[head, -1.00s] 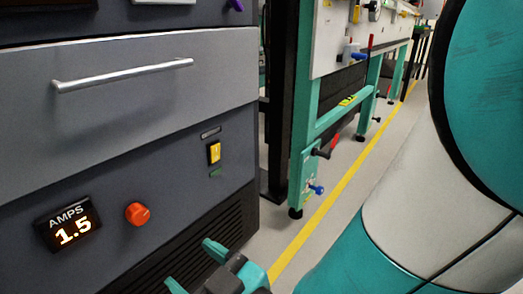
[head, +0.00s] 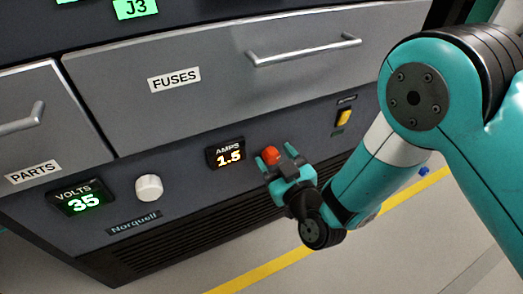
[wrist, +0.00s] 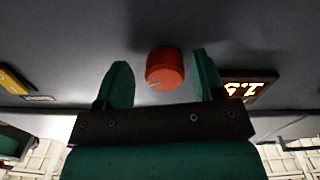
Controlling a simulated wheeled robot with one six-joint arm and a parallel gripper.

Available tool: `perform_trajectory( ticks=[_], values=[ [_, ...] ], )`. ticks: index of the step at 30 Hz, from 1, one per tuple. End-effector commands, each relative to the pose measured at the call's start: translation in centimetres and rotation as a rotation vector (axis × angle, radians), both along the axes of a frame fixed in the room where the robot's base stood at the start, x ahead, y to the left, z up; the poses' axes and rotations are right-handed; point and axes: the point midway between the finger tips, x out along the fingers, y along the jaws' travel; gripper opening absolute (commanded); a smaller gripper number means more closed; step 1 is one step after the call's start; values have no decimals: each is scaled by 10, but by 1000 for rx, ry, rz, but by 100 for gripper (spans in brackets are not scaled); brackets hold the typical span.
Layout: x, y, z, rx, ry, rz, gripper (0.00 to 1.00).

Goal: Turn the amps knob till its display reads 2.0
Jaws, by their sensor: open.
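The amps knob is a round orange-red knob (head: 271,155) on the dark lower panel, just right of the amps display (head: 228,154), which reads 1.5 in orange. My gripper (head: 278,165) is open in front of the knob, with its fingers pointing at the panel. In the wrist view the knob (wrist: 165,68) sits between the two teal fingertips (wrist: 160,75), with gaps on both sides. A pale mark shows on the knob's face. The amps display (wrist: 248,90) appears upside down at the right there, partly behind a finger.
A volts display (head: 80,198) reading 35 and a white knob (head: 148,187) are at the left. A yellow rocker switch (head: 343,117) is to the right. The fuses drawer (head: 215,90) with its bar handle (head: 305,48) juts above. A vent grille (head: 190,235) is below.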

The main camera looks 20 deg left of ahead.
Motion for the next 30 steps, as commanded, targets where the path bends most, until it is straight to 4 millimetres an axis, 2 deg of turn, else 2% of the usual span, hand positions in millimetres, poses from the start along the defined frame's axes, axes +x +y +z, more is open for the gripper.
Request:
perform_trajectory(
  ticks=[7, 8, 12, 14, 19, 30],
  values=[
    [-2, 5, -1, 0, 0, 7, 63],
    [-2, 5, -1, 0, 0, 8, 58],
    [-3, 5, 0, 0, 0, 8, 26],
    [-3, 5, -1, 0, 0, 8, 13],
    [-3, 4, -1, 15, 19, 8, 13],
    [-3, 4, -1, 181, 216, 7, 13]
  ],
)
